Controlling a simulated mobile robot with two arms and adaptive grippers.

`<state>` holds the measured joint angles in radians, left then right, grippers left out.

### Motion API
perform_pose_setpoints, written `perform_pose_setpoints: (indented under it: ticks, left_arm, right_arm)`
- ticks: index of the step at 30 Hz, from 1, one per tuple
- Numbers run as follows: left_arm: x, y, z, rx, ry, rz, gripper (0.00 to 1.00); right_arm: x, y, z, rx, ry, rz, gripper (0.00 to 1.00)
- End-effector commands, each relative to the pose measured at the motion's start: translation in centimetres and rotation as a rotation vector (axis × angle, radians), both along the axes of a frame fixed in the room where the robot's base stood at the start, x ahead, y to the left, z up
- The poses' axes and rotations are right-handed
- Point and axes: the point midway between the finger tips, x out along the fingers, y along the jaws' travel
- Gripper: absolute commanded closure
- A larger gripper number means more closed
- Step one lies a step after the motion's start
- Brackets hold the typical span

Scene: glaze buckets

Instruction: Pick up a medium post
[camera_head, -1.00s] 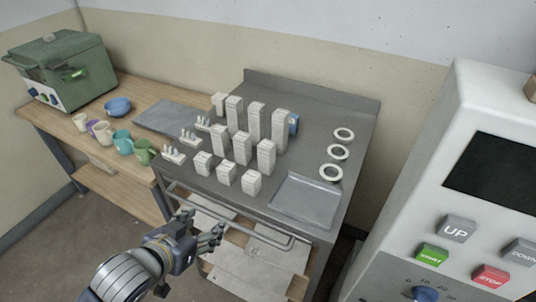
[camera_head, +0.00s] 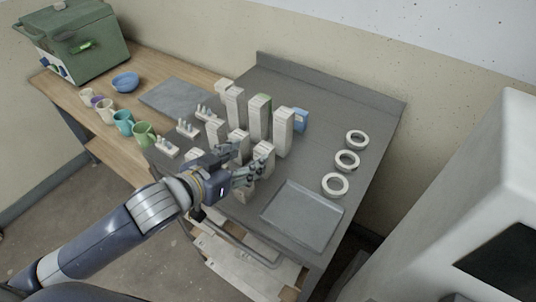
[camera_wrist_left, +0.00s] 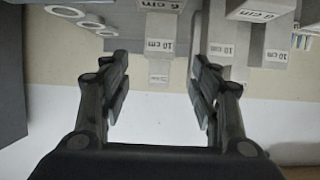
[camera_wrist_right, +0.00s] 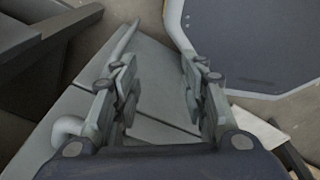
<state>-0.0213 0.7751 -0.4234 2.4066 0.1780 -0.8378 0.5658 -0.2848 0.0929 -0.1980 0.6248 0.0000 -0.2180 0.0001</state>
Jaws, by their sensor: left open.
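White posts stand in rows of three heights on the grey metal table (camera_head: 310,150). The middle-height row includes a left post (camera_head: 216,131), a centre post (camera_head: 238,138) and a right post (camera_head: 264,151). Tall posts (camera_head: 283,132) stand behind them. My left gripper (camera_head: 246,163) is open and empty over the front of the rows, covering most of the short posts. In the left wrist view its fingers (camera_wrist_left: 160,68) are spread, with a 10 cm post (camera_wrist_left: 159,47) between them; a 6 cm post (camera_wrist_left: 262,9) shows at the top. My right gripper (camera_wrist_right: 160,82) is open and empty.
A shallow metal tray (camera_head: 301,243) and white rings (camera_head: 347,161) lie right of the posts. Small pronged stands (camera_head: 187,128) are on the left. Cups (camera_head: 143,134) and a green machine (camera_head: 80,40) stand on the wooden table. A white machine (camera_head: 440,225) stands at right.

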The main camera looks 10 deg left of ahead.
Motion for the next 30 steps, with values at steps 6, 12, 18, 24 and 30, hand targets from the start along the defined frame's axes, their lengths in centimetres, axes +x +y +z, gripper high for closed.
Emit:
perform_pose_setpoints:
  ticks: [6, 12, 18, 24, 30]
  left_arm:
    - [2.2, -0.9, -0.8, 0.000, -0.001, 0.002, 0.43]
    - [3.1, -1.4, -1.1, 0.000, -0.001, 0.001, 0.43]
    - [5.2, -2.5, -1.8, 0.001, -0.001, 0.001, 0.43]
    - [6.6, -3.2, -2.8, 0.002, -0.001, -0.001, 0.43]
    - [6.9, -3.3, -2.9, 0.002, -0.001, -0.001, 0.43]
  right_arm:
    - [-3.3, 1.1, 0.4, 0.010, 0.048, -0.003, 0.60]
    - [-3.0, 1.8, 0.7, 0.020, 0.042, -0.003, 0.60]
    - [-0.7, 1.7, 2.0, 0.020, 0.007, -0.002, 0.60]
    - [-0.7, 1.2, 2.3, 0.015, 0.007, 0.000, 0.60]
    - [-1.4, 0.7, 2.2, 0.008, 0.019, -0.001, 0.60]
